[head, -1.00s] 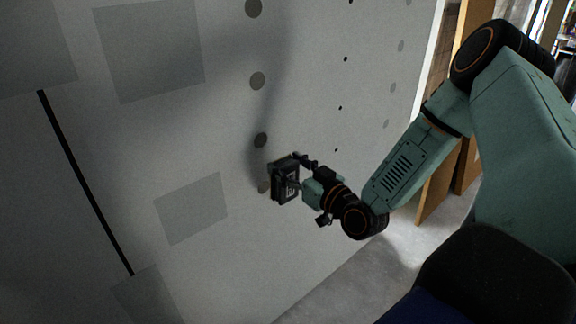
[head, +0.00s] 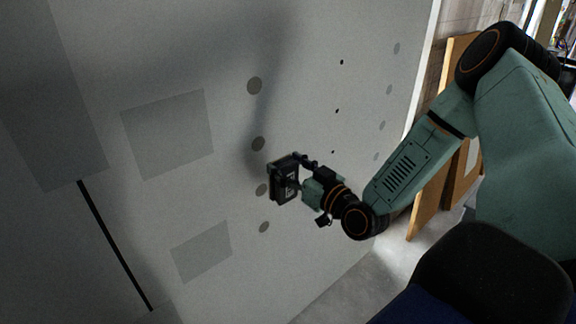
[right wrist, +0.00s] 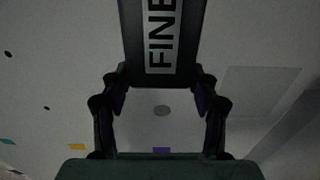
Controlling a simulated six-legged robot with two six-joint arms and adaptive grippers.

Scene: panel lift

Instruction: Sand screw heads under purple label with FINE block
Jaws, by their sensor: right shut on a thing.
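My right gripper (head: 298,172) is shut on a dark block (head: 283,184) in front of the pale panel (head: 330,215). In the right wrist view the block (right wrist: 133,40) carries a white strip reading FINE, between the fingers (right wrist: 160,98). Past it, a purple label (right wrist: 161,151) sits on the panel, with a grey round spot (right wrist: 162,110) near it. In the head view a column of grey round spots (head: 258,144) runs beside the block. Whether the block touches the panel I cannot tell. My left gripper is out of view.
A yellow label (right wrist: 76,147) and a teal label (right wrist: 7,141) show left of the purple one. Small dark dots (head: 337,111) and fainter grey spots (head: 389,90) form further columns. Grey patches (head: 167,133) and a black line (head: 115,245) mark the panel's left. Brown boards (head: 428,205) stand beyond its right edge.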

